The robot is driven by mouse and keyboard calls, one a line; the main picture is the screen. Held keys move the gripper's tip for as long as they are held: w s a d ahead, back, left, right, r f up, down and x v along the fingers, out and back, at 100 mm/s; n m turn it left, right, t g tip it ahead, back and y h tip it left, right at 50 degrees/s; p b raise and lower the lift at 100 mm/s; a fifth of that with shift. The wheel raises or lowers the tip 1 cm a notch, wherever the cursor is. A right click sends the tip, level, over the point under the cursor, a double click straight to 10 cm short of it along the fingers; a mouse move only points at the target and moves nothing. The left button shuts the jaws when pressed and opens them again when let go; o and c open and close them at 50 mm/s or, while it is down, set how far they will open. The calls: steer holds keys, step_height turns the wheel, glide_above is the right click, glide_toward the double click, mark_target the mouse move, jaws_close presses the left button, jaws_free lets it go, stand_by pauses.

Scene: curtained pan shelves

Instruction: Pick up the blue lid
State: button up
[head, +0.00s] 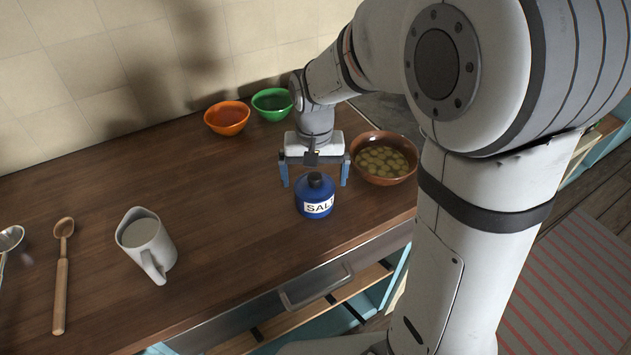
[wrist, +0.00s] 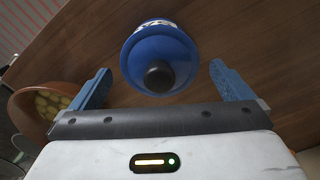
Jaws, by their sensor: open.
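The blue lid (head: 314,186) with a dark round knob sits on the blue salt jar (head: 318,208), which has a white label reading SALT. The jar stands upright on the wooden counter. My gripper (head: 315,180) is open, with its blue fingers spread, close to the lid in the head view. In the wrist view the lid (wrist: 158,62) and its knob show between and just beyond the fingertips of my gripper (wrist: 161,80). The fingers hold nothing. I cannot tell the exact height of the fingertips relative to the lid.
A brown bowl of round greenish pieces (head: 383,158) stands close to the right of my gripper. Orange (head: 227,117) and green (head: 271,104) bowls stand behind. The counter (head: 215,195) between pitcher and jar is clear.

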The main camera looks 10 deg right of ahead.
steer(key=shift+f, duration=0.35)
steer(key=shift+c, duration=0.3)
steer(key=c, duration=0.8)
steer(key=shift+r, duration=0.1)
